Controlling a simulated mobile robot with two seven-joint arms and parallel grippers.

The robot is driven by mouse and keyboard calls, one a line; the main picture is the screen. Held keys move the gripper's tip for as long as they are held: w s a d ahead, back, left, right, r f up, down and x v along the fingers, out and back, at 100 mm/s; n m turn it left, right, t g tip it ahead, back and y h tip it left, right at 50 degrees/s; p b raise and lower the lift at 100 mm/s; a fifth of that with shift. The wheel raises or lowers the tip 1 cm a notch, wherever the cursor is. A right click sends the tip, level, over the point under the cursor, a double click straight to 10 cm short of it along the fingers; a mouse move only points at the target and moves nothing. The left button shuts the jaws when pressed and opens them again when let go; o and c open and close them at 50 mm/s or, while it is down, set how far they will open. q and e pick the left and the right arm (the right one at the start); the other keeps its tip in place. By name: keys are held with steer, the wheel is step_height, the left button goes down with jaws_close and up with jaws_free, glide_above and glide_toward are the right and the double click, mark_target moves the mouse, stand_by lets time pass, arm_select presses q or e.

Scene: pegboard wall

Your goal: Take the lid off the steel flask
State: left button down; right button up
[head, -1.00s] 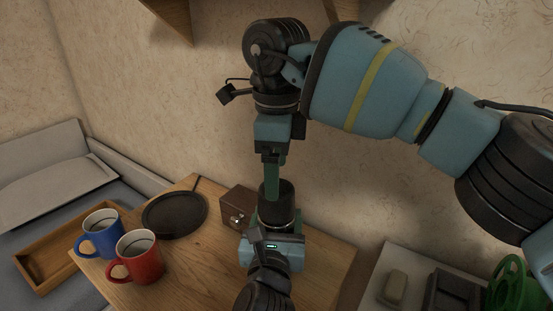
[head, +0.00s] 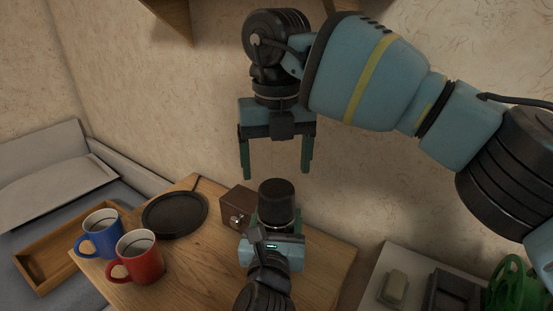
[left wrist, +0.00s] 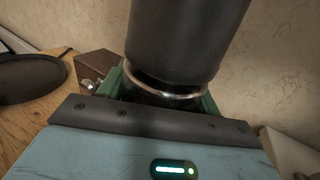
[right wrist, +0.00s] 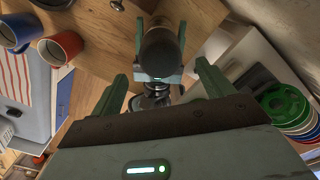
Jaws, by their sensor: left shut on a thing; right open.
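The steel flask (left wrist: 165,98) stands on the wooden table with its black lid (head: 277,195) on top. In the left wrist view the lid (left wrist: 187,40) sits above a shiny steel rim, with a narrow dark band between them. My left gripper (head: 275,228) is shut around the flask below the lid, hiding most of the body. My right gripper (head: 276,160) is open and empty above the lid, its green fingers pointing down and spread wider than the lid. In the right wrist view the lid top (right wrist: 160,50) shows beyond the open fingers, untouched.
A brown box with a knob (head: 236,203) stands close left of the flask. A black round plate (head: 175,214), blue mug (head: 98,237) and red mug (head: 139,259) are further left. The wall is behind. A grey surface with green spools (head: 512,285) is at right.

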mark_target(276, 187)
steer(key=shift+f, duration=0.1)
steer(key=shift+f, duration=3.9)
steer(key=c, duration=1)
steer(key=n, duration=1.2)
steer(key=shift+n, duration=0.4)
steer(key=shift+r, duration=0.3)
steer(key=shift+r, duration=0.8)
